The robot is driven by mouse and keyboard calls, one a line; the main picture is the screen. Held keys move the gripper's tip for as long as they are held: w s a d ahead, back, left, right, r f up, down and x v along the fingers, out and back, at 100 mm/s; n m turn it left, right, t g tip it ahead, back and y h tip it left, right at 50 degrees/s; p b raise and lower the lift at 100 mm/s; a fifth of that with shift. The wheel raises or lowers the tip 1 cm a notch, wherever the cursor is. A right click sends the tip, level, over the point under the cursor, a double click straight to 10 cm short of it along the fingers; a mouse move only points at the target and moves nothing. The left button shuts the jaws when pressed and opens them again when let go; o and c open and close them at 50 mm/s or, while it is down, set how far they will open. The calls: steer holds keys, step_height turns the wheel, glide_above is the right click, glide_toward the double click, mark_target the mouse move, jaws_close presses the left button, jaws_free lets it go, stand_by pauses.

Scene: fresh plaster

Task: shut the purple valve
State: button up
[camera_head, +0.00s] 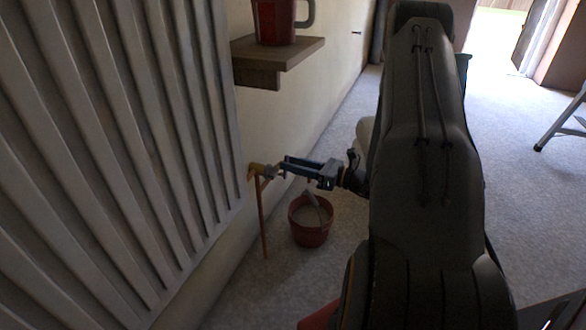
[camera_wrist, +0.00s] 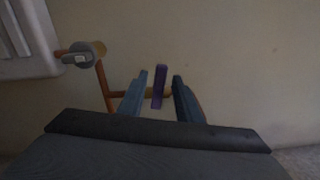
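The purple valve handle (camera_wrist: 159,86) is a narrow upright bar in the wrist view. It stands at the end of a short side branch of the copper pipe (camera_wrist: 104,88). My gripper (camera_wrist: 161,76) is open, with one blue finger on each side of the handle and a gap visible on both sides. I cannot tell how deep the handle sits between the fingers. In the head view my gripper (camera_head: 283,167) points left at the pipe (camera_head: 263,215) beside the radiator; the purple handle cannot be made out there.
A ribbed radiator (camera_head: 120,130) covers the left. A grey round fitting (camera_wrist: 88,53) joins it to the pipe. A wooden shelf (camera_head: 280,58) with a red mug (camera_head: 274,22) is above. A red bucket (camera_head: 311,236) stands on the floor below.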

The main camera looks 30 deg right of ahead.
jaws_close()
steer(key=shift+s+a+n+p, duration=0.2)
steer(key=shift+a+n+p, duration=0.05)
steer(key=shift+n, duration=0.45)
steer(key=shift+s+a+n+p, duration=0.15)
steer(key=shift+a+n+p, duration=0.1)
steer(key=shift+n, duration=0.45)
jaws_free()
steer(key=shift+d, duration=0.15)
steer(key=p+v, duration=0.3)
steer(key=v, duration=0.9)
